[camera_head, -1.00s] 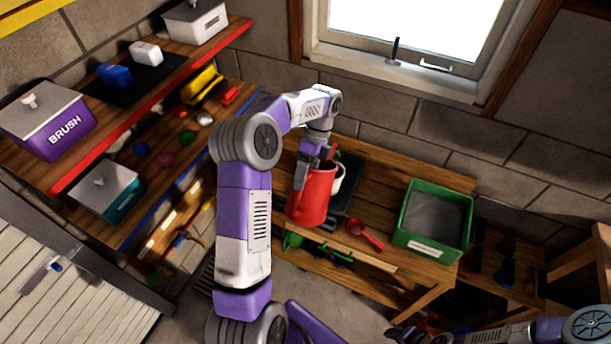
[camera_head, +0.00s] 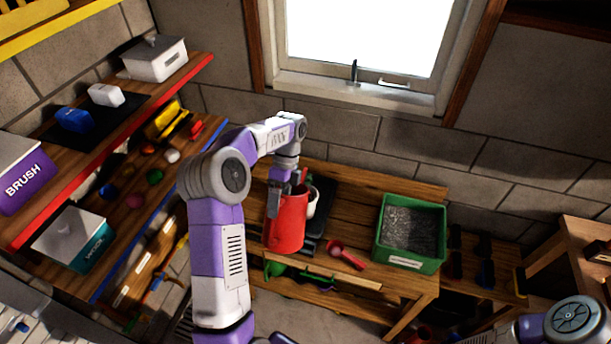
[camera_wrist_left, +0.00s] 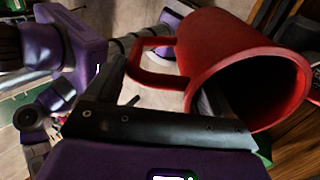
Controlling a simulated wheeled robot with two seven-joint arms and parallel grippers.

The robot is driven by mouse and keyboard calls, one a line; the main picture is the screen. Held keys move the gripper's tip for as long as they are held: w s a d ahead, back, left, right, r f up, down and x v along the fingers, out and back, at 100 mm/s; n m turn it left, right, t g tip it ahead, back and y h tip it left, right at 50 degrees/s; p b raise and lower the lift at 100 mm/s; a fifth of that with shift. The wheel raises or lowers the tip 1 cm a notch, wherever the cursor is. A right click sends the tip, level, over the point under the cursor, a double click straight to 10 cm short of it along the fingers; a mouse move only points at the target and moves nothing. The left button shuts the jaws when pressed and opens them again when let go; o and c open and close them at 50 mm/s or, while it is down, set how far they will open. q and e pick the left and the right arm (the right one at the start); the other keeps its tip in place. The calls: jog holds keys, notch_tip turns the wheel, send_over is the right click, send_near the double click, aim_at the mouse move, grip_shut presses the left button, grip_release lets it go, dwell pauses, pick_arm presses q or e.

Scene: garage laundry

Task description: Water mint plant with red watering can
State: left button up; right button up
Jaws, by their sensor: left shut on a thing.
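The red watering can (camera_head: 285,225) is at the left part of the wooden bench in the head view. My left gripper (camera_head: 276,200) is at its top and shut on it. In the left wrist view the can (camera_wrist_left: 225,50) is tilted in the picture, with its handle at the left and its dark open mouth facing right. One finger reaches into the mouth. I cannot tell whether the can touches the bench. No mint plant can be made out. The right arm shows at the lower right of the head view, with its gripper out of the picture.
A white cup (camera_head: 313,202) stands close behind the can, by a dark tray. A red scoop (camera_head: 345,255) lies to the right. A green bin (camera_head: 420,258) with grey fill stands at the bench's right end. Shelves with boxes (camera_head: 158,60) are at left. Bench room is clear between scoop and bin.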

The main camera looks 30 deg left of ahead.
pick_arm(q)
jog(key=shift+w+a+r+g, duration=0.1)
jog(key=shift+w+r+g, duration=0.2)
jog(key=shift+r, duration=0.25)
jog(key=shift+w+r+g, duration=0.2)
jog(key=shift+w+r, duration=0.05)
jog(key=shift+r, duration=0.3)
dwell(6.9)
